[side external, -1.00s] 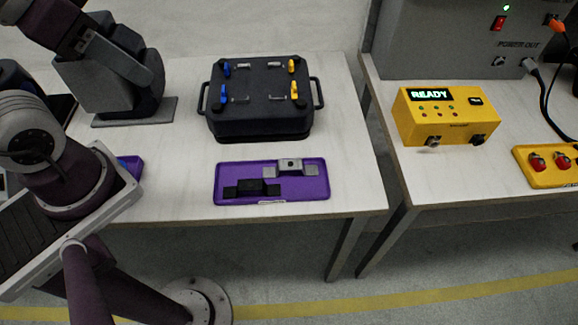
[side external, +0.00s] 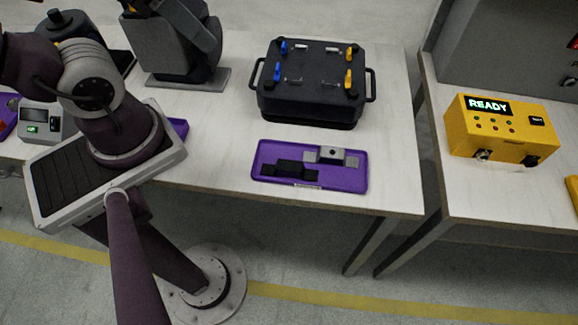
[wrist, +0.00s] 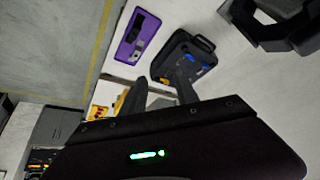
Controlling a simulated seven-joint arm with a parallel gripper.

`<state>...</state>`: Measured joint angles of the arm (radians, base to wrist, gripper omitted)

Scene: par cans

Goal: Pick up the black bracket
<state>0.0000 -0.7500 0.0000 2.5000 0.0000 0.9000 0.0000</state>
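The black bracket (side external: 289,170) lies on the purple tray (side external: 345,184), at its front left in the side view. In the wrist view the tray (wrist: 124,51) is small and far off, with the dark bracket (wrist: 138,22) near its upper end. My gripper (wrist: 160,78) shows in the wrist view as two dark fingers standing apart, with nothing between them. It is well away from the tray and the bracket. I cannot make out the gripper's fingers in the side view.
A grey bracket (side external: 331,156) lies beside the black one on the tray. A black case (side external: 315,80) with side handles and blue and yellow parts stands behind it. A yellow READY box (side external: 495,128) is on the right table, across a gap. Bare tabletop surrounds the tray.

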